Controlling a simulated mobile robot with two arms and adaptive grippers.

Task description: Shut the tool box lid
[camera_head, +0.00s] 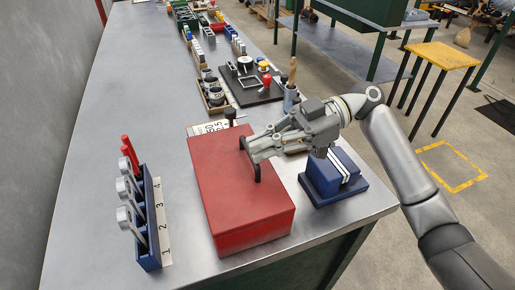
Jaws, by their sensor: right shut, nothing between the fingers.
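The red tool box (240,205) stands on the near part of the metal bench. Its red lid lies flat over the top, and I see no gap along the edges that show. My right gripper (250,160) is over the box's right side towards the back. My left gripper is not in view.
A blue block with white strips (333,176) stands just right of the box. A blue numbered rack (147,220) with tools stands to the left. Parts trays and a dark board (262,95) lie behind. The left middle of the bench (120,90) is clear.

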